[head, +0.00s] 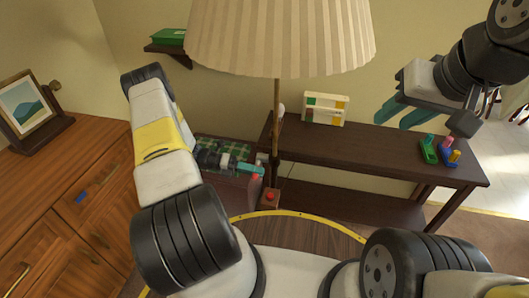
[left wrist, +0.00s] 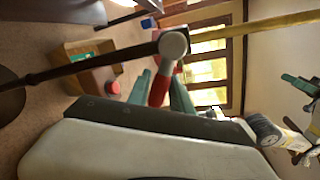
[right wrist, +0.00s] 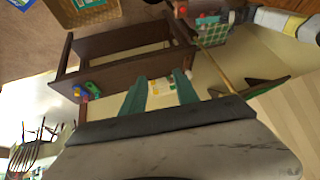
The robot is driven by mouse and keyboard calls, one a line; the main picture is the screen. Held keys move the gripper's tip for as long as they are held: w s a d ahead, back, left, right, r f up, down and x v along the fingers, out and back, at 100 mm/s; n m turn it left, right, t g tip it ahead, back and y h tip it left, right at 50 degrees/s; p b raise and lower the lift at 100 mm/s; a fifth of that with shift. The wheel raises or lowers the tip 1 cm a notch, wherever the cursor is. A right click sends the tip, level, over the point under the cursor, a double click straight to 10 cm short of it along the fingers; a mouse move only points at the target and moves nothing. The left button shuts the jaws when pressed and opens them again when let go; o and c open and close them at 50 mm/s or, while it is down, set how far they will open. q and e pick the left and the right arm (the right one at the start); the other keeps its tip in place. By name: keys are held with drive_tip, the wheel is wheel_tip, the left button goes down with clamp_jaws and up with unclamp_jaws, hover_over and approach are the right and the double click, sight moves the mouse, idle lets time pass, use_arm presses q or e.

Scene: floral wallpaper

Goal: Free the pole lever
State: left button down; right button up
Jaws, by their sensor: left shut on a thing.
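The pole lever (left wrist: 158,90) is a red handle hanging from a pale round hub (left wrist: 173,45) on the pole (left wrist: 100,60). In the left wrist view my left gripper (left wrist: 160,92) has its teal fingers on either side of the handle, shut on it. In the head view the pole (head: 276,120) stands below a pleated lampshade (head: 280,35), and my left gripper (head: 251,168) is beside it with a bit of red at its tips. My right gripper (head: 405,112) is open and empty above the console table; its spread fingers also show in the right wrist view (right wrist: 161,91).
A dark console table (head: 375,150) holds a cream rack (head: 324,108) and coloured peg blocks (head: 440,151). A red button box (head: 270,197) is near the pole. A wooden cabinet (head: 60,200) with a framed picture (head: 24,108) stands left. A cardboard box (left wrist: 90,80) is on the floor.

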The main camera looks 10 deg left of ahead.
use_arm(q)
drive_tip(key=shift+s+r, duration=0.1)
drive_tip(key=shift+r, duration=0.2)
drive_tip(key=c, duration=1.2)
unclamp_jaws()
drive_tip(key=shift+o, duration=0.2)
drive_tip(key=shift+a, duration=0.2)
drive_tip(key=a+r, duration=0.1)
drive_tip(key=a, duration=0.6)
drive_tip(key=shift+s+a, duration=0.2)
drive_tip(key=shift+s, duration=0.05)
drive_tip(key=shift+r, duration=0.1)
